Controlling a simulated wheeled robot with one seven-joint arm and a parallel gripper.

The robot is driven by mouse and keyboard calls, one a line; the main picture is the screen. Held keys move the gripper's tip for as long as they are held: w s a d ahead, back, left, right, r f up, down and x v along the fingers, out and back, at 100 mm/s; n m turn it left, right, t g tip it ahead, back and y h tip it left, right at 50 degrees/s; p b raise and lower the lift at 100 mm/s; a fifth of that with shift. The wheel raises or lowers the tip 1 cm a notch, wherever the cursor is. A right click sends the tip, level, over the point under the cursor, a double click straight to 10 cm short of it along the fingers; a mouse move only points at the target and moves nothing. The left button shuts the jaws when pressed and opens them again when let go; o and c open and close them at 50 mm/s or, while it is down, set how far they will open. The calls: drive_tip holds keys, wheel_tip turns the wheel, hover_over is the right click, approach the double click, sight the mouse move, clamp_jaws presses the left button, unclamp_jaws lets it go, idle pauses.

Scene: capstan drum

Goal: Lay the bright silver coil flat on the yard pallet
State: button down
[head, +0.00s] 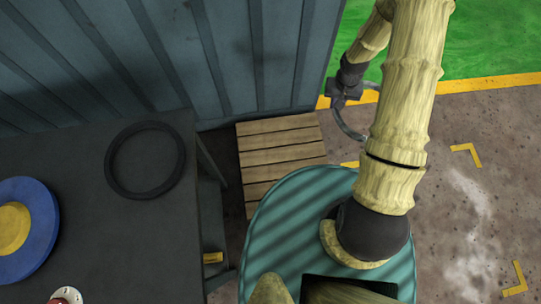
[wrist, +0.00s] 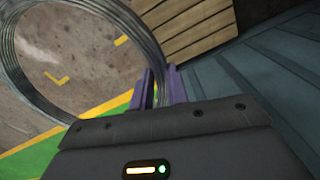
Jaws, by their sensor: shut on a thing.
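The bright silver coil (wrist: 22,88) is a large thin ring of wound wire. It hangs from my gripper (wrist: 156,86), whose purple fingers are shut on its rim in the wrist view. In the head view only a short arc of the coil (head: 347,128) shows below my gripper (head: 341,98); my arm hides the rest. The yard pallet (head: 283,156) is a slatted wooden platform on the floor, left of my gripper and bare where visible. The pallet also shows at the top of the wrist view (wrist: 190,22). The coil is apart from it and looks tilted.
A dark table (head: 130,235) at the left holds a black ring (head: 113,180) and a blue-and-yellow disc (head: 45,220). A corrugated wall (head: 230,60) stands behind the pallet. Yellow floor marks (head: 465,150) lie on open floor at right.

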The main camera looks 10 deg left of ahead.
drive_tip(key=shift+s+r, duration=0.1)
drive_tip(key=shift+a, duration=0.15)
drive_tip(key=s+a+f+m+b, duration=0.1)
drive_tip(key=a+f+b, duration=0.6)
drive_tip(key=f+b, duration=1.1)
drive_tip(key=s+a+f+m+b, duration=0.1)
drive_tip(key=a+f+m+b, duration=0.2)
drive_tip(key=f+b, duration=1.5)
drive_tip(key=s+a+f+m+b, duration=0.1)
drive_tip(key=a+f+b, duration=1)
drive_tip(key=f+b, duration=0.7)
drive_tip(key=shift+f+m, duration=0.4)
drive_tip(key=shift+f, duration=0.55)
drive_tip(key=shift+s+a, duration=0.1)
drive_tip(key=shift+f+b, duration=0.1)
drive_tip(key=shift+b, duration=0.2)
drive_tip(key=b, duration=0.7)
hover_over(272, 168)
drive_tip(key=shift+a+f, duration=0.1)
drive_tip(key=shift+f, duration=3.3)
drive_tip(key=shift+f, duration=0.95)
